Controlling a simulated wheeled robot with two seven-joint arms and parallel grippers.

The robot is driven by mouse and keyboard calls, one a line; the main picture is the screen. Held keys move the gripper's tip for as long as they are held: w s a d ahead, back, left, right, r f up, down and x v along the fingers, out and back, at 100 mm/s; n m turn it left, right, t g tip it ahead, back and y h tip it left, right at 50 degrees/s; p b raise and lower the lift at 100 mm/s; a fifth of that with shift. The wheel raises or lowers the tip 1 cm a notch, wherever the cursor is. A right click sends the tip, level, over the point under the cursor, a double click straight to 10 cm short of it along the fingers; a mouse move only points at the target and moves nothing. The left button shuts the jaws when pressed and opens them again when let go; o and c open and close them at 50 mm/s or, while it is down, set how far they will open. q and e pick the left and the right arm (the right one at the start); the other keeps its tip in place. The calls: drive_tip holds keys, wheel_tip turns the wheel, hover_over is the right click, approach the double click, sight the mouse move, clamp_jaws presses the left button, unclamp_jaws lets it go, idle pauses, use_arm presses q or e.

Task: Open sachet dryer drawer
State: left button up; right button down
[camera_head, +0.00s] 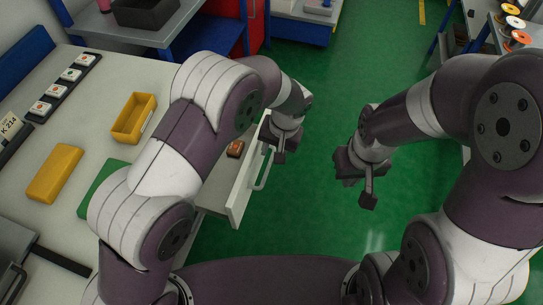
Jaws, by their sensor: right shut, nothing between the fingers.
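The drawer has a pale front panel (243,192) and stands pulled out from the right side of the worktable, with a gap behind the front. A metal bar handle (265,170) is on its outer face. A small brown-orange item (235,149) lies behind the front, inside the drawer. My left gripper (272,153) is at the far end of the handle; whether its fingers are closed on the bar is too small to tell. My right gripper (366,194) is shut and empty, over the green floor right of the drawer. My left arm hides part of the drawer and table.
Green floor (315,190) is clear between my arms.

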use_arm(q)
wheel_tip(320, 180, up, 8)
drive_tip(key=d, duration=0.1)
drive_tip(key=shift+s+d, duration=0.2)
drive_tip(key=shift+s, duration=0.1)
drive_tip(key=s+a+r+n+p, duration=0.1)
drive_tip(key=s+a+r+p, duration=0.1)
drive_tip(key=a, duration=0.5)
drive_tip(key=s+a+r+n+h+p, duration=0.1)
drive_tip(key=s+a+r+p, duration=0.2)
drive_tip(key=s+a, duration=0.4)
drive_tip(key=s+a+r+n+h+p, duration=0.1)
drive_tip(key=s+a+r, duration=0.3)
drive_tip(key=a, duration=0.5)
drive_tip(key=shift+s+r+n+t+p, duration=0.35)
drive_tip(key=shift+r+n+p, duration=0.1)
drive_tip(key=shift+p, duration=0.35)
drive_tip(key=shift+s+a, duration=0.1)
